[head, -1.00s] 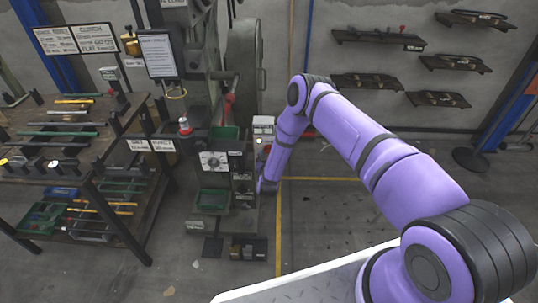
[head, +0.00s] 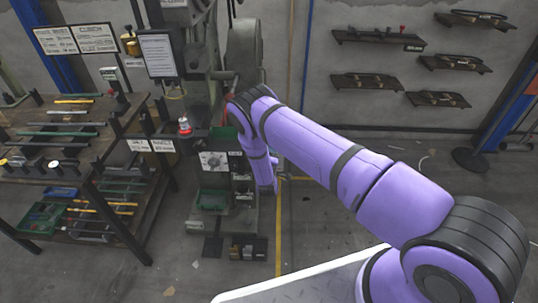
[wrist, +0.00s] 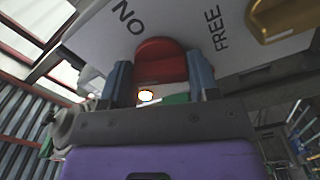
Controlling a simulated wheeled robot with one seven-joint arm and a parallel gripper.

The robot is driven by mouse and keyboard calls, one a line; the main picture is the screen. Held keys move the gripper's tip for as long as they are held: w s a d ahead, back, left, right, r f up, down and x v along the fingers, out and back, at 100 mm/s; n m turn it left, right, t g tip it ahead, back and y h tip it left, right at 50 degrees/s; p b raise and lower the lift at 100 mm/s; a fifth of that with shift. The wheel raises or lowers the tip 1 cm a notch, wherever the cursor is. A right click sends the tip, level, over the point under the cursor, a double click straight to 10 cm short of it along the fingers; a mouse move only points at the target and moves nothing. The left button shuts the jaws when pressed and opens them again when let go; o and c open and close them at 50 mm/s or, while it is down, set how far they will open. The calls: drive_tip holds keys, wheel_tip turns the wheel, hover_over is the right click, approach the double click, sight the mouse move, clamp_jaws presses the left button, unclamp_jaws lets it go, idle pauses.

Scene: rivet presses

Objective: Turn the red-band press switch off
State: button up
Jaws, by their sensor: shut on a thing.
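In the wrist view my gripper (wrist: 161,76) has its two blue-grey fingers on either side of a red switch knob (wrist: 160,52), shut on it. The knob sits on a pale plate (wrist: 90,33) lettered "NO" and "FREE". A lit lamp (wrist: 147,95) glows between the fingers. In the head view the press (head: 214,162), with a dial and green trays, stands left of centre. My arm reaches down along its right side and hides the switch box there. The gripper's fingers cannot be made out in the head view.
A gold knob (wrist: 284,16) is at the upper right of the wrist view. Wall shelves (head: 378,37) hang at the right. The floor below them is mostly clear.

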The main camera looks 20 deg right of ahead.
drive_tip(key=shift+n, duration=2.1)
drive_tip(key=o, duration=0.9)
drive_tip(key=shift+s, duration=0.1)
drive_tip(key=v, duration=1)
drive_tip(key=shift+s+a, duration=0.15)
drive_tip(key=shift+s, duration=0.2)
